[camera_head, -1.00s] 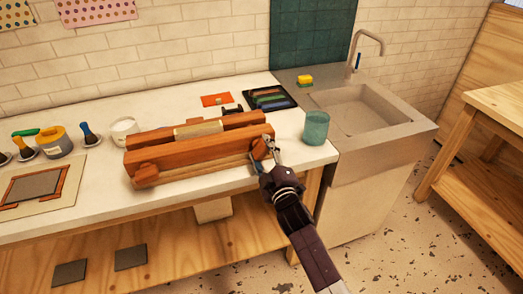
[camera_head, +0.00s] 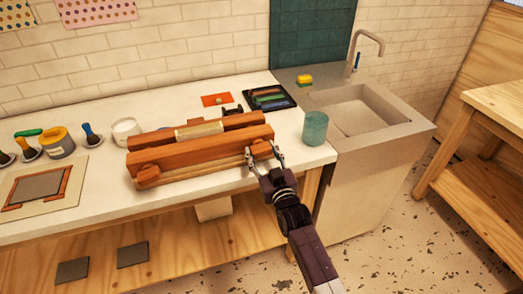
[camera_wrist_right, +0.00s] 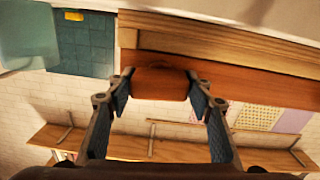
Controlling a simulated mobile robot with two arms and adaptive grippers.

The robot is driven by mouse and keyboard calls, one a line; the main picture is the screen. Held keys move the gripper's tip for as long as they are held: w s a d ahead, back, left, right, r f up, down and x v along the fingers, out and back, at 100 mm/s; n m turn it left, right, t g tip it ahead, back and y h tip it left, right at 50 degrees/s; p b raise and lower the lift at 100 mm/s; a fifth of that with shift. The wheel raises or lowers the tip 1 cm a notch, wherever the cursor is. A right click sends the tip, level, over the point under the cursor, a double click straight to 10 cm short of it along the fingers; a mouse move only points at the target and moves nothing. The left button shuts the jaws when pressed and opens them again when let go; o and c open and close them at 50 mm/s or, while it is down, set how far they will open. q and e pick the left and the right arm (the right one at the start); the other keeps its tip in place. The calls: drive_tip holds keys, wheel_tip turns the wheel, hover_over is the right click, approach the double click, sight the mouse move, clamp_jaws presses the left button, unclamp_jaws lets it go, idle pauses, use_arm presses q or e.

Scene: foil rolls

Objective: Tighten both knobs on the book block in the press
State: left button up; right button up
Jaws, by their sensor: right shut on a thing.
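The wooden press (camera_head: 200,153) lies on the white worktop, with the cream book block (camera_head: 199,129) between its two reddish beams. The left knob (camera_head: 149,174) is on the press's front face at its left end, with no gripper near it. The right knob (camera_head: 261,149) is at the right end. My right gripper (camera_head: 264,156) is shut on this knob, one finger on each side. In the right wrist view the knob (camera_wrist_right: 160,83) sits between the two blue-padded fingertips. Where the knob's screw meets the beam is hidden. My left gripper is out of view.
A teal cup (camera_head: 315,128) stands right of the press, near the sink (camera_head: 372,108). A black tray (camera_head: 269,98) and an orange card (camera_head: 216,100) lie behind it. A white cup (camera_head: 126,130) and a framed board (camera_head: 40,187) are to the left.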

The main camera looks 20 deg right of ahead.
drive_tip(key=shift+s+a+f+m, duration=0.15)
drive_tip(key=shift+f+m, duration=0.35)
drive_tip(key=shift+m, duration=0.6)
drive_tip(key=o, duration=1.2)
drive_tip(key=shift+s+r, duration=0.15)
drive_tip(key=shift+r, duration=0.15)
drive_tip(key=shift+c, duration=0.2)
drive_tip(key=shift+r, duration=0.15)
drive_tip(key=s, duration=1.2)
drive_tip(key=shift+d, duration=0.2)
